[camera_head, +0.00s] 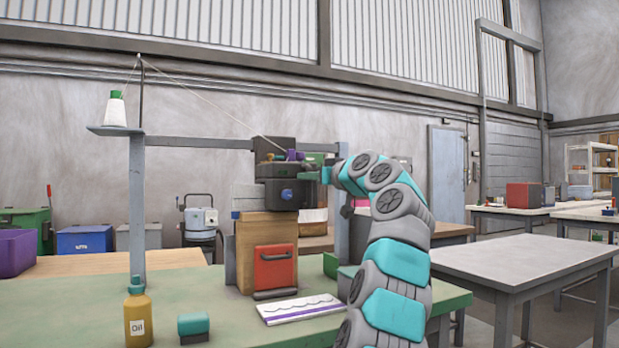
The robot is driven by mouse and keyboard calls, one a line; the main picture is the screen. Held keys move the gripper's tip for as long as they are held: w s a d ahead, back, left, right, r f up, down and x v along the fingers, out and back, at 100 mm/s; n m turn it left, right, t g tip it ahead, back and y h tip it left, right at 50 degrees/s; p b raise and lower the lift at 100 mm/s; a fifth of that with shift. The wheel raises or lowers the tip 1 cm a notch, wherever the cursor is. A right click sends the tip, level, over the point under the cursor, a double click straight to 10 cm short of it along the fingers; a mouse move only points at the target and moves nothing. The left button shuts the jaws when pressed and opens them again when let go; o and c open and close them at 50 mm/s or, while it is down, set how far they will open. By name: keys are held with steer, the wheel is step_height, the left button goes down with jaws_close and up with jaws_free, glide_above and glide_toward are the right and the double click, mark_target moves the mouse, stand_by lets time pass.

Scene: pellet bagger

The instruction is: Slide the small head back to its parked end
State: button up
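The small head (272,172) is a dark grey sewing-type unit with a blue round knob on its front. It sits on the grey overhead rail (200,142), toward the right-hand post, above a brown bag (266,240) with a red panel. My gripper (318,175) is at the right side of the head, close to it. Whether it touches the head is hard to tell. Its fingers are small and partly hidden, so I cannot see whether they are open or shut.
A thread runs from a white cone (115,112) over a thin pole to the head. A yellow oil bottle (138,316), a teal-topped block (193,326) and a white sheet (300,308) are on the green table (80,306). The rail left of the head looks clear.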

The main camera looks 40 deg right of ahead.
jaws_close()
stand_by(1.1)
steer(key=w+a+b, duration=0.2)
steer(key=w+a, duration=0.1)
steer(key=a, duration=1.1)
steer(key=w+a+b, duration=0.3)
steer(key=w+a, duration=0.1)
steer(key=a, duration=1.1)
steer(key=shift+r, duration=0.1)
steer(key=shift+o, duration=2)
jaws_free()
steer(key=shift+s, duration=0.15)
